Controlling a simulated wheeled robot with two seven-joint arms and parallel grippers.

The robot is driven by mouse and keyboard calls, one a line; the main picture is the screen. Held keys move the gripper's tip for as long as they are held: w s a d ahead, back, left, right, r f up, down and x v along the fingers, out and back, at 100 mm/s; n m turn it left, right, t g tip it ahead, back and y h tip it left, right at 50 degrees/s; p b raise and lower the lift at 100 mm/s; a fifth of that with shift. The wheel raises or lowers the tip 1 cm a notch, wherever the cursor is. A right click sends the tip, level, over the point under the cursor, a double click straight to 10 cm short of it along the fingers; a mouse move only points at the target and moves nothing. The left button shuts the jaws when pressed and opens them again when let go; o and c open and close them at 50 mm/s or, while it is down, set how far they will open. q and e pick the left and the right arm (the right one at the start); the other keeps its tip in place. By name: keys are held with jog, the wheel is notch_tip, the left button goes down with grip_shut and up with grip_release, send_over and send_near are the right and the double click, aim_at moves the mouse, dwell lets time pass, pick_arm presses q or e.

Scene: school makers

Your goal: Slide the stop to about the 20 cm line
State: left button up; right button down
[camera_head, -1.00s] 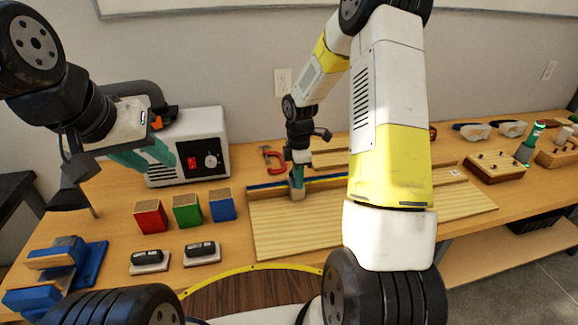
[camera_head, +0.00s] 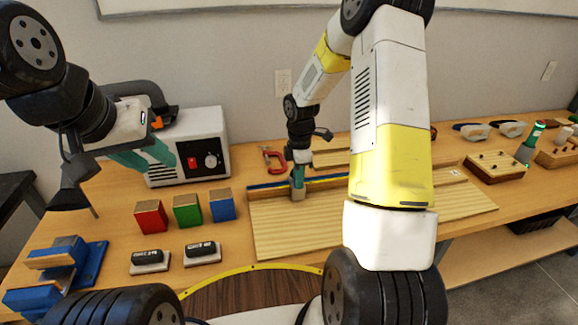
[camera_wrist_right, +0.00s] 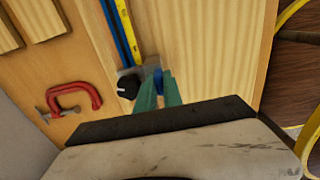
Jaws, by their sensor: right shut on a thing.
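The stop (camera_wrist_right: 130,82) is a small grey block with a black knob and a blue part, on the blue and yellow rail (camera_wrist_right: 122,28) of a wooden board (camera_head: 290,232). My right gripper (camera_wrist_right: 158,78) is shut on the stop, its green fingers around the blue part. In the head view my right gripper (camera_head: 298,184) is at the rail, near the board's left part, and hides much of the stop. The scale marks are too small to read. My left gripper (camera_head: 152,158) is in the air in front of a white machine, and its opening is unclear.
A red clamp (camera_head: 272,158) lies behind the rail; it also shows in the right wrist view (camera_wrist_right: 75,98). Red (camera_head: 151,217), green (camera_head: 187,211) and blue (camera_head: 222,205) blocks stand left of the board. My right arm hides part of the board and rail.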

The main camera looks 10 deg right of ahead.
jog(key=d, duration=1.8)
jog(key=shift+w, duration=0.3)
jog(key=c, duration=1.8)
grip_release()
jog(key=shift+a, duration=0.1)
jog(key=shift+o, duration=0.2)
notch_tip(320, 180, up, 8)
